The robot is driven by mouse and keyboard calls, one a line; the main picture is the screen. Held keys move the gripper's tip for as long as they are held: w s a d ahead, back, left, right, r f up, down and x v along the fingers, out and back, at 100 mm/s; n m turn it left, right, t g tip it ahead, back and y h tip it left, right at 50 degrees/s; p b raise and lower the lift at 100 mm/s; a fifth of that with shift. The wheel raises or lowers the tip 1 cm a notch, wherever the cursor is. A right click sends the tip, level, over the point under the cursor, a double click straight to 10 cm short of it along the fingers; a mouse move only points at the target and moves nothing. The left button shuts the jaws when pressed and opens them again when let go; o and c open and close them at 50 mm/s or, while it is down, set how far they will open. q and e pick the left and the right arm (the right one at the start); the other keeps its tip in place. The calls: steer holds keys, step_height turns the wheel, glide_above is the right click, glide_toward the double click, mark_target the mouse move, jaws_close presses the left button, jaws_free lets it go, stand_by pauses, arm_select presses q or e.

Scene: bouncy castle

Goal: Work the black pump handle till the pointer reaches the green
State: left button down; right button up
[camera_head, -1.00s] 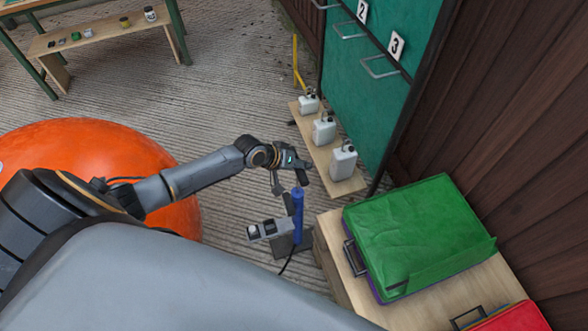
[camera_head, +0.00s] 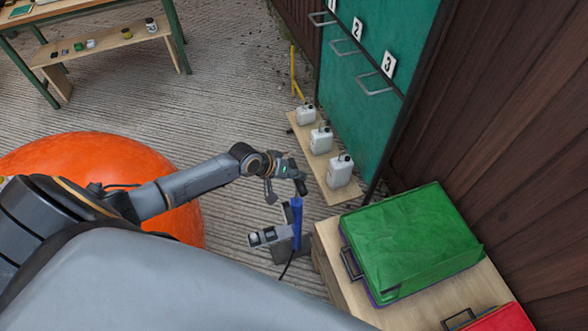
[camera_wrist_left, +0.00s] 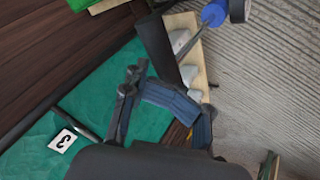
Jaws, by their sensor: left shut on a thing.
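My left gripper (camera_head: 285,181) is shut on the handle. In the left wrist view the dark handle (camera_wrist_left: 158,48) lies at the gripper's fingers, and the blue cylinder (camera_wrist_left: 214,13) shows at the top. The pointer and any green zone are too small or turned away to read. My right gripper is not in view.
A wooden box (camera_head: 333,262) with a green bag (camera_head: 412,243) stands close right of the pump. White bottles (camera_head: 340,171) stand on a board behind it. A large orange ball (camera_head: 85,170) is at left. Ribbed ground between is clear.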

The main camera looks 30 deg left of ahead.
arm_select(q)
steer(key=r+n+g+b, duration=0.1)
steer(key=r, duration=0.1)
steer(key=r+n+b, duration=0.1)
steer(key=r, duration=0.1)
steer(key=r+n+g+b, duration=0.1)
steer(key=r, duration=0.2)
steer(key=shift+w+a+n+g+y, duration=0.3)
steer(key=shift+w+a+y, duration=0.05)
steer(key=shift+a+y, duration=0.05)
step_height(320, 180, up, 7)
steer(key=s+a+n+g+y+b, duration=0.1)
steer(key=s+n+g, duration=0.1)
steer(key=n, duration=0.1)
steer(key=shift+a+r+n+y, duration=0.2)
steer(key=shift+a+n+y, duration=0.1)
steer(key=shift+y, duration=0.1)
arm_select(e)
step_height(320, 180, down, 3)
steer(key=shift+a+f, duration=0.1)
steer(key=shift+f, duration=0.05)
